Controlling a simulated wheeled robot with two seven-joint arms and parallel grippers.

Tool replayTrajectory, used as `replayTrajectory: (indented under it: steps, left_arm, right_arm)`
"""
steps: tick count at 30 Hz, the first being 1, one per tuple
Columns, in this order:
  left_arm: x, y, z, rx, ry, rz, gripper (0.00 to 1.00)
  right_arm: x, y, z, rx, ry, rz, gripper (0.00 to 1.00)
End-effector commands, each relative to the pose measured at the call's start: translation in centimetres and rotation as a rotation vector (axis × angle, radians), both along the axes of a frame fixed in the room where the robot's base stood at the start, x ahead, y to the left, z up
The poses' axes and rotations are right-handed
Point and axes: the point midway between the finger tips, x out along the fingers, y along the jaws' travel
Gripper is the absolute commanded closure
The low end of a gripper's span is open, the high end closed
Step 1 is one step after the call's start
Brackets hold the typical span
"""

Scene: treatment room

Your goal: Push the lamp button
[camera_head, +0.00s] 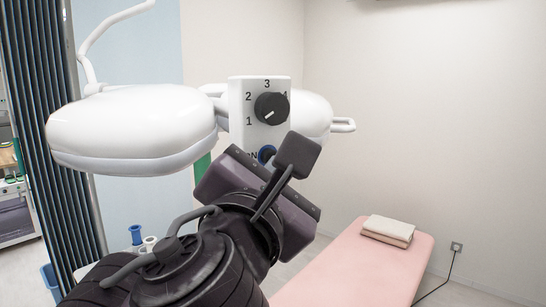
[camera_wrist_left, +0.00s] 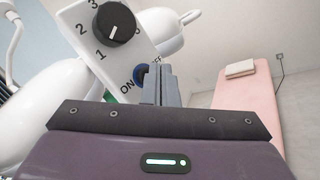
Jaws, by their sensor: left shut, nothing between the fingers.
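The surgical-style lamp has a white control panel (camera_head: 240,100) with a black dial (camera_head: 271,108) marked with numbers. Below the dial is a round blue button (camera_head: 266,154) beside the "ON" label, partly covered by my left gripper. In the left wrist view the blue button (camera_wrist_left: 140,76) shows just left of the fingers, with its right part hidden behind them. My left gripper (camera_wrist_left: 160,72) is shut and empty, its fingertips in front of the panel close to the button. I cannot tell whether they touch it. My right gripper is not in view.
White lamp heads (camera_head: 135,128) flank the panel, with a curved white handle (camera_head: 100,40) at the left. A pink treatment bed (camera_head: 350,275) with folded towels (camera_head: 388,230) stands below right. A dark pleated curtain (camera_head: 45,100) is at the left.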

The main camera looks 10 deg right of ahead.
Motion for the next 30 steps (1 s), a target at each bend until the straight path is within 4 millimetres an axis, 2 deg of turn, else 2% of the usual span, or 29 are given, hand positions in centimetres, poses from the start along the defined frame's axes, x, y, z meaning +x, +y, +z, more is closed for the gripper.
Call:
replayTrajectory:
  steps: [20, 30]
  left_arm:
    - [0.7, 0.2, 0.0, -0.001, 0.001, 0.001, 1.0]
    - [-0.5, -0.2, 0.1, 0.002, -0.001, 0.0, 1.0]
  right_arm:
    - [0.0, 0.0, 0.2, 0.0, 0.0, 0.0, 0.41]
    - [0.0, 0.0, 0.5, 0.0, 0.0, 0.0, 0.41]
